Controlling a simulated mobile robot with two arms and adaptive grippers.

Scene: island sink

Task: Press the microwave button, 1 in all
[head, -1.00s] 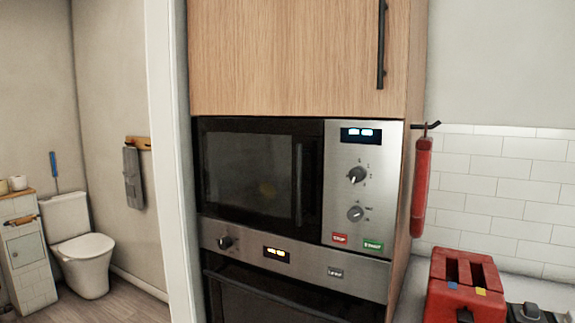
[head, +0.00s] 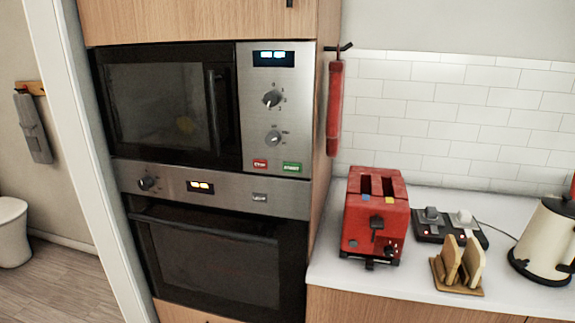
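The microwave (head: 165,100) is built into a tall wooden cabinet, with its door shut. Its steel control panel (head: 255,125) is on the right side, with a lit display (head: 273,58) at the top and two knobs below it. A red stop button (head: 260,163) and a green start button (head: 292,167) sit side by side at the bottom of the panel. Neither of my grippers shows in the head view.
An oven (head: 210,255) is below the microwave. A white counter (head: 330,275) to the right holds a red toaster (head: 376,225), a toast rack (head: 458,268), a small switch box (head: 445,230) and a cream kettle (head: 545,240). A red item (head: 335,110) hangs from a hook beside the cabinet.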

